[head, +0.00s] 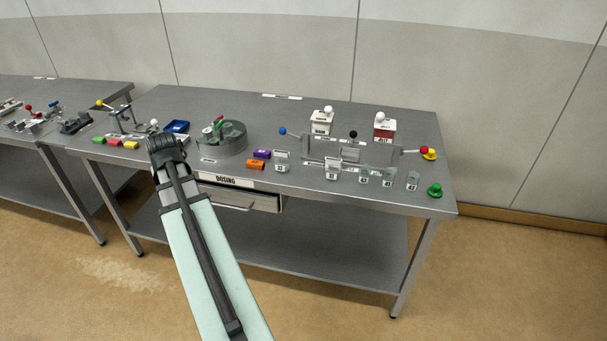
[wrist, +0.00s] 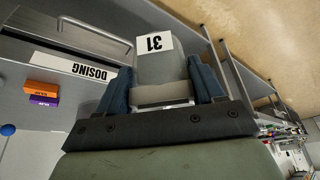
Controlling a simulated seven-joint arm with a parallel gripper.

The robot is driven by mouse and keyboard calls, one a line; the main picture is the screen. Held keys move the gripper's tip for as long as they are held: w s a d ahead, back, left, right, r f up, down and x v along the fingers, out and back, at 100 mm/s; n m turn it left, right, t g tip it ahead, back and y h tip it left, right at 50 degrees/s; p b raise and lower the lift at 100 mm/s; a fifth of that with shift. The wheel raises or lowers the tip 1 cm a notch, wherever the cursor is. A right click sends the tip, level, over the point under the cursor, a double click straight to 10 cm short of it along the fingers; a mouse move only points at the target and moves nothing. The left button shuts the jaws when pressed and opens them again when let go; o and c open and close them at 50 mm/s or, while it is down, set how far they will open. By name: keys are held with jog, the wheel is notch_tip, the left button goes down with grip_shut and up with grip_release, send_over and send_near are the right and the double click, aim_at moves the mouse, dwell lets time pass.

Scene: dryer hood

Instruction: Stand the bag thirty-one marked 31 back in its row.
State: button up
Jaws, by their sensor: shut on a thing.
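My gripper (wrist: 160,84) is shut on bag thirty-one (wrist: 158,62), a grey block-like bag with a white label reading 31, upside down in the wrist view. The blue finger pads press on both its sides. In the head view my gripper (head: 167,148) is over the front of the table, left of the DOSING drawer, and hides the bag. Several small labelled bags stand along the table's front right: a pale one (head: 282,161) alone on the left, another pale one (head: 332,170), and greenish ones (head: 388,178) further right. Their numbers are too small to read surely.
Behind the bags stands a metal fixture (head: 350,153) with blue, black and red knobs. Orange (head: 255,165) and purple (head: 262,154) blocks lie left of the lone bag. A green knob (head: 434,190) is far right.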

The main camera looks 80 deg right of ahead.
jog(key=shift+s+d+r+m+g+h, duration=0.4)
jog(key=shift+s+d+r+m, duration=0.85)
jog(key=shift+s+d, duration=3.9)
jog(key=shift+s+d+r+m+g+h, duration=0.1)
jog(key=shift+s+d+r+m+g, duration=1.1)
jog(key=shift+s+d, duration=3.85)
jog(key=shift+s+d+r+m+h, duration=0.2)
jog(key=shift+s+d+r+m, duration=0.35)
jog(key=shift+s+d+m, duration=4.2)
jog(key=shift+s+a+f+n, duration=0.4)
jog(key=shift+s+f+n, duration=0.4)
jog(key=shift+f, duration=0.85)
jog(key=shift+s+a+f+n, duration=0.45)
jog(key=shift+f+n, duration=0.55)
jog(key=shift+f, duration=0.65)
jog(key=shift+s+a+f+n, duration=0.3)
jog(key=shift+s+f+n, duration=0.5)
jog(key=shift+f, duration=0.85)
jog(key=shift+w+f, duration=0.1)
jog(key=o, duration=1.1)
jog(key=v, duration=1.2)
